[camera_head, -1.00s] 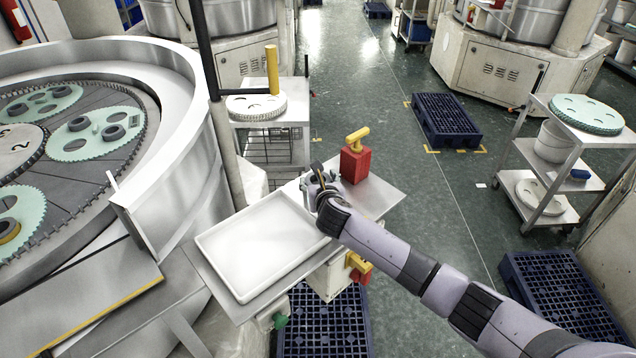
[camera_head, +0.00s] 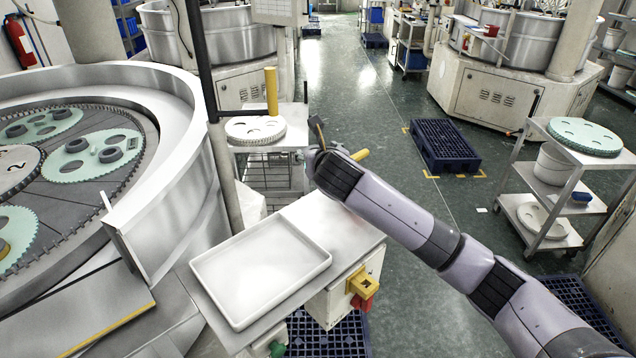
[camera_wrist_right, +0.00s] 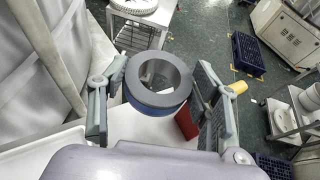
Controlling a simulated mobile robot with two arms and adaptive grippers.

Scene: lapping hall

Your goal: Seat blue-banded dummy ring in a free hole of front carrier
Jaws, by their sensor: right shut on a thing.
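My right gripper (camera_head: 316,152) is mostly hidden behind its wrist in the head view, above the table. In the right wrist view the gripper (camera_wrist_right: 160,80) is shut on a grey ring (camera_wrist_right: 158,98) with a blue band around its side, one finger on each side. The ring is raised clear of the table. The front carrier (camera_head: 18,224), a pale green toothed disc, lies on the lapping plate at the far left, cut off by the picture edge. A yellow-banded ring (camera_head: 3,249) sits in it; its other holes are barely visible. My left gripper is out of view.
An empty white tray (camera_head: 262,322) lies on the steel table (camera_head: 340,228). The machine's high rim (camera_head: 185,190) stands between table and carriers. A black post (camera_head: 200,70) rises beside it. A red block (camera_wrist_right: 187,122) with a yellow handle (camera_wrist_right: 237,88) stands close to the gripper.

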